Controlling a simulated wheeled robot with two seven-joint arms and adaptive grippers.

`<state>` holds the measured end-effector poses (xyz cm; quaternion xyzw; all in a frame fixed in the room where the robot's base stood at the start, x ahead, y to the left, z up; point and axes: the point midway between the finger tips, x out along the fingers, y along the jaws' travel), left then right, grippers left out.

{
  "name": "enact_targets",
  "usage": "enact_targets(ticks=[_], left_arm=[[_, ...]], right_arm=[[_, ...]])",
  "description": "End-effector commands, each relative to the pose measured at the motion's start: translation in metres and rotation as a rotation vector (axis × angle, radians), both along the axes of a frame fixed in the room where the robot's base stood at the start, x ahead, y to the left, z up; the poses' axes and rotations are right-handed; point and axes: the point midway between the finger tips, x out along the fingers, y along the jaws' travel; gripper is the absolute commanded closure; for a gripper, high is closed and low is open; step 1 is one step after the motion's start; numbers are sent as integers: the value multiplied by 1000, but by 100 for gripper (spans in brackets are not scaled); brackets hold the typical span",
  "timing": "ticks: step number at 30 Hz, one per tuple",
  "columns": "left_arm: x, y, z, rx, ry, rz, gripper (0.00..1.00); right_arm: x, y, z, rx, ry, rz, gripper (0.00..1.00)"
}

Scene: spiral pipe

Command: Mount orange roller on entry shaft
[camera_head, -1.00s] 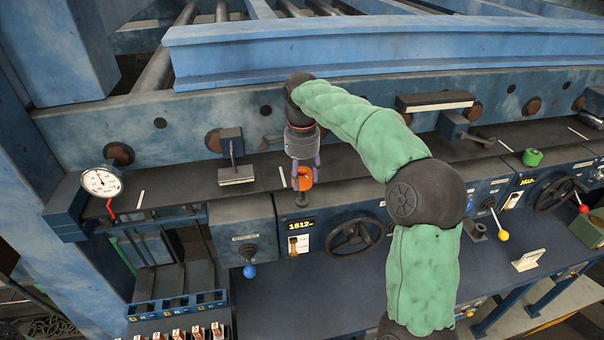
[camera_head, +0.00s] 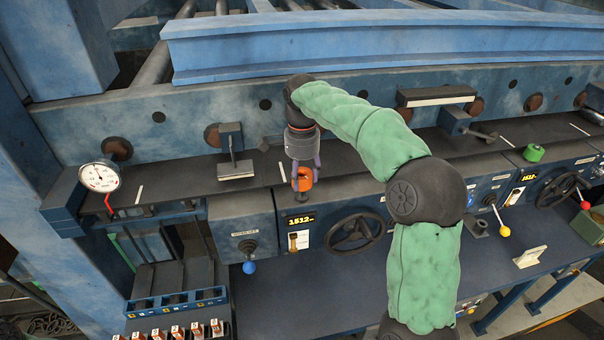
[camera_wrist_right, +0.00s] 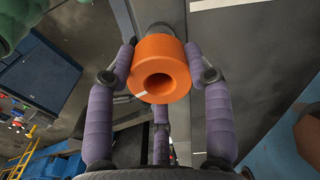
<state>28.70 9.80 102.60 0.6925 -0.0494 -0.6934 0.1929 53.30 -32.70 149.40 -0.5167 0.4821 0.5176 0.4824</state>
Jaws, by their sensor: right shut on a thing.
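My right gripper (camera_head: 303,176) is over the front edge of the dark ledge, above the panel with the 1512 display. It is shut on the orange roller (camera_head: 302,184), a short ring with a round bore. The right wrist view shows the roller (camera_wrist_right: 160,72) between the purple fingers, its bore facing the camera and looking empty. A grey round part (camera_wrist_right: 158,30) shows just beyond the roller. I cannot tell whether this is the entry shaft, or whether the roller touches it. My left gripper is not in view.
A dial gauge (camera_head: 99,177) stands at the ledge's left end. A bracket (camera_head: 234,160) stands left of the gripper. A green roller (camera_head: 534,153) sits far right. A handwheel (camera_head: 355,233) and blue-knobbed lever (camera_head: 249,267) stick out below the ledge.

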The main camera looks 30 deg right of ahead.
Motion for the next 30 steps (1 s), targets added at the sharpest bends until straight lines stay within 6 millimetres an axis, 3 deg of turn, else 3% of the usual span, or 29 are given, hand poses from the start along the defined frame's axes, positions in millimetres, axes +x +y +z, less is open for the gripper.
enact_targets(ticks=[30], left_arm=[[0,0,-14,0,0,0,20]], right_arm=[[0,0,-22,0,-1,0,89]])
